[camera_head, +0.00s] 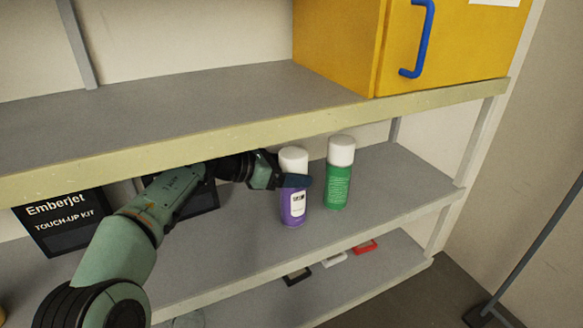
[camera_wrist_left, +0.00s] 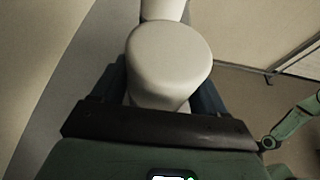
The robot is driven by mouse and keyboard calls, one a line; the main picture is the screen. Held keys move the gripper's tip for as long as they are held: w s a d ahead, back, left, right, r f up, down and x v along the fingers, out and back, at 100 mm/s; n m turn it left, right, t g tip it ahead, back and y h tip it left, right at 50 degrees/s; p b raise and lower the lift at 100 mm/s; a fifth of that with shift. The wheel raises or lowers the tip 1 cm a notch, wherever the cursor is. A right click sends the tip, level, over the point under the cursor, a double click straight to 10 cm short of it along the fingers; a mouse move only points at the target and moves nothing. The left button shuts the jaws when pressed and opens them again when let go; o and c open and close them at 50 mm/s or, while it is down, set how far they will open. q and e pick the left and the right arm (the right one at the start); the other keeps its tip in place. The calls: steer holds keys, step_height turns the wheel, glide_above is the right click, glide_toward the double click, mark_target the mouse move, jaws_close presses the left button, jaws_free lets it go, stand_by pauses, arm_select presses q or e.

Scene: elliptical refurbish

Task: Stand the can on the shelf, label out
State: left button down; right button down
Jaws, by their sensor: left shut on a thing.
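A purple spray can (camera_head: 293,207) with a white cap is upright at the middle shelf (camera_head: 245,237), near its front edge. Its white label faces out toward the head camera. I cannot tell whether its base touches the shelf. My left gripper (camera_head: 297,180) comes from the left and is shut on the purple can just below the cap. In the left wrist view the can's white cap (camera_wrist_left: 168,55) sits between the two fingers, which are partly hidden. My right gripper is not in view.
A green can (camera_head: 338,185) with a white cap stands close to the right of the purple one. A black Emberjet box (camera_head: 62,237) is at the left. The upper shelf edge (camera_head: 250,133) runs above my arm. A yellow cabinet (camera_head: 340,45) is on top.

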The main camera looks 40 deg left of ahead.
arm_select(q)
steer(key=shift+s+f, duration=0.1)
steer(key=shift+s, duration=0.15)
jaws_free()
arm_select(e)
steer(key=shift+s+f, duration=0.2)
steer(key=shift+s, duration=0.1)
arm_select(q)
steer(key=shift+r, duration=0.25)
steer(key=s+a+b, duration=0.1)
steer(key=s+a, duration=0.1)
steer(key=s, duration=0.3)
steer(key=s+a+r, duration=0.1)
steer(key=s+a, duration=0.2)
steer(key=s, duration=0.1)
steer(key=s+a+b, duration=0.1)
steer(key=s+a, duration=0.1)
steer(key=s, duration=0.3)
steer(key=shift+s+a+r+b, duration=0.25)
steer(key=shift+s+r+b, duration=0.05)
steer(key=shift+s+r, duration=0.05)
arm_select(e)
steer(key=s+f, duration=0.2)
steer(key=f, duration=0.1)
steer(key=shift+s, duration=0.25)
